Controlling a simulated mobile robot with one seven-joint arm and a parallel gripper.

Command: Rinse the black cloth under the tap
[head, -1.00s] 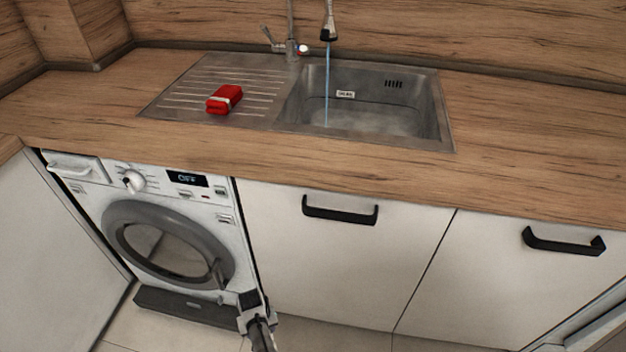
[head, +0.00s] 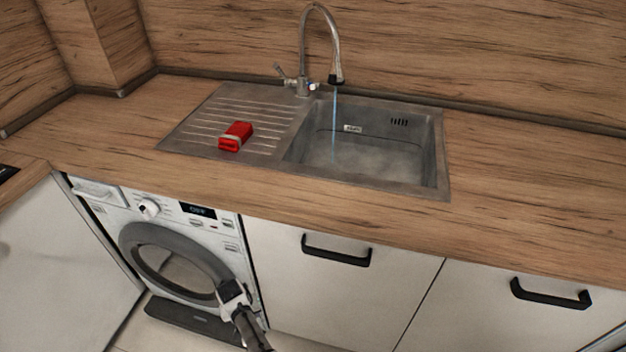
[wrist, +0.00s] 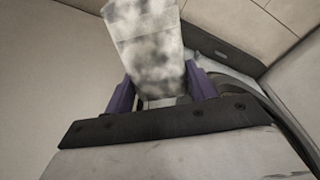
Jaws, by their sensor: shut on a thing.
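My gripper (head: 232,292) is low in front of the washing machine, below the worktop. In the wrist view its two purple fingers (wrist: 161,88) are shut on a pale, mottled grey-and-white cloth-like piece (wrist: 150,40). It looks white with dark smudges, not plain black; no other cloth shows. The tap (head: 336,50) has a tall curved spout, and a thin blue stream of water (head: 334,120) runs from it into the steel sink (head: 438,165). My gripper is well below and left of the sink.
A red block with a pale band (head: 236,136) lies on the ribbed drainboard (head: 195,135) left of the basin. The washing machine (head: 240,262) and white cupboards with black handles (head: 337,252) stand under the worktop. The worktop (head: 530,190) right of the sink is clear.

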